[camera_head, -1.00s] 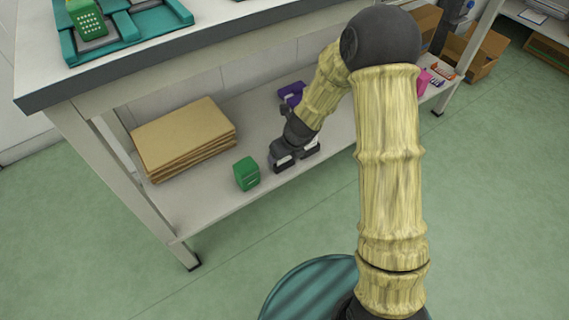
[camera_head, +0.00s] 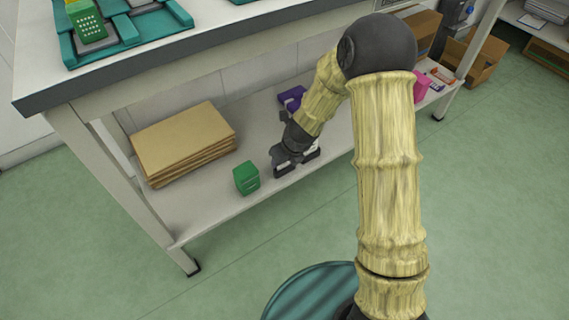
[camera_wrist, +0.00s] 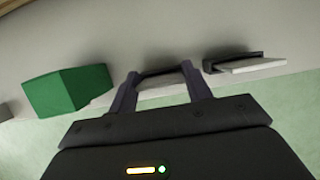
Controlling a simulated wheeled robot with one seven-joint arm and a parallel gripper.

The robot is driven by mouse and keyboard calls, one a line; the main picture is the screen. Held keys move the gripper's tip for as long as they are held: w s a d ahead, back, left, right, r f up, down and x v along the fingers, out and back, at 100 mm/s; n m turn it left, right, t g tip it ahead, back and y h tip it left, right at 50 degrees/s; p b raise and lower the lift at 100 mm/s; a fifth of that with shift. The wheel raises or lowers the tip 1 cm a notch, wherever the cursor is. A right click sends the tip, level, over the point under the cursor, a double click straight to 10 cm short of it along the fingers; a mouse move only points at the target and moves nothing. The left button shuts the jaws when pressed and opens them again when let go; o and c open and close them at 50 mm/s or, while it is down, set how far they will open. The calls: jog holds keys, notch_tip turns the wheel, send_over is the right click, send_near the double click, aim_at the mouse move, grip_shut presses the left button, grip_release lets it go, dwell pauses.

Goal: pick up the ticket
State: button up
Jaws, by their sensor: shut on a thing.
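The ticket (camera_wrist: 163,90) looks like a flat white piece with a dark strip along its far edge. In the wrist view it lies between the two fingers of my gripper (camera_wrist: 160,73), which are shut on it. In the head view my gripper (camera_head: 283,163) is low at the front of the lower shelf, and my wrist partly hides what it holds. I cannot tell whether the ticket still touches the shelf.
A green box (camera_wrist: 68,90) stands close left of my gripper, also seen in the head view (camera_head: 246,177). A similar white-and-dark piece (camera_wrist: 250,65) is close on the right. Brown folders (camera_head: 185,140) lie left on the shelf (camera_head: 205,213). The tabletop (camera_head: 48,97) overhangs above.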

notch_tip(320, 180, up, 10)
jog(key=p, duration=0.8)
dwell(0.5)
jog(key=s+d+r+n+g+p, duration=0.3)
jog(key=d+r+n+g+p, duration=0.1)
jog(key=n, duration=0.7)
jog(key=s+d+r+n+g+p, duration=0.3)
jog(key=d+r+n+p, duration=0.3)
jog(key=d+n, duration=0.5)
jog(key=shift+d+n+g+p, duration=0.15)
jog(key=shift+n+g+p, duration=0.25)
jog(key=shift+n+p, duration=0.6)
